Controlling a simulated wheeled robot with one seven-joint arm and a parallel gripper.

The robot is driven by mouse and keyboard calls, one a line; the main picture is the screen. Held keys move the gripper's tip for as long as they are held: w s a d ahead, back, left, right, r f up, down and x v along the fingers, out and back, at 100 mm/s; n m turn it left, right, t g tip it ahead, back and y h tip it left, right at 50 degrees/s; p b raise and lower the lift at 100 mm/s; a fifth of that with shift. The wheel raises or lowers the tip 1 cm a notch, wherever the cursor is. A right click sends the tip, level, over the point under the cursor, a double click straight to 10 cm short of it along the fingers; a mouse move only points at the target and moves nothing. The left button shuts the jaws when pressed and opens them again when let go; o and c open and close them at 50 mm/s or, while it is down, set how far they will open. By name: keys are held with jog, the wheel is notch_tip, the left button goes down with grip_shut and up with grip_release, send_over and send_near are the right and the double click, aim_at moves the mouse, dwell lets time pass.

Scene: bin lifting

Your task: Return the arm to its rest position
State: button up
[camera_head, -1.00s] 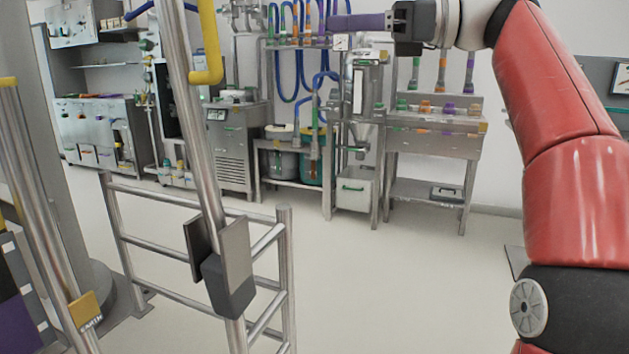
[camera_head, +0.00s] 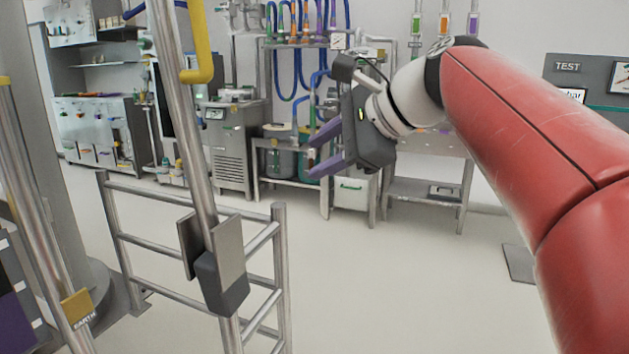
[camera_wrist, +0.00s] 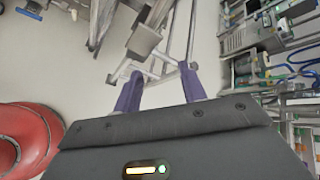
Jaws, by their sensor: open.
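My gripper (camera_head: 326,150) is in the middle of the head view, raised in the air and pointing left. Its two purple fingers are apart with nothing between them. The same open gripper (camera_wrist: 160,92) shows in the wrist view, with pale floor and metal railing beyond the fingers. My red arm comes in from the right side of the head view, bent and raised.
A metal railing (camera_head: 190,290) stands at the left front, with a steel post (camera_head: 188,110) and a grey box (camera_head: 222,284). A yellow pipe (camera_head: 200,50) hangs above. Steel benches (camera_head: 430,190) line the back. The floor (camera_head: 400,280) at centre right is clear.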

jog(key=s+d+f+n+h, duration=0.3)
jog(key=s+f, duration=0.3)
jog(key=f, duration=0.4)
jog(key=s+d+f+n+h, duration=0.3)
jog(key=s+d+f+n, duration=0.3)
jog(key=f, duration=0.4)
jog(key=s+d+f+n+h, duration=0.3)
jog(key=s+d+f+n, duration=0.2)
jog(key=f, duration=0.5)
jog(key=shift+s+g, duration=0.4)
jog(key=shift+s, duration=0.8)
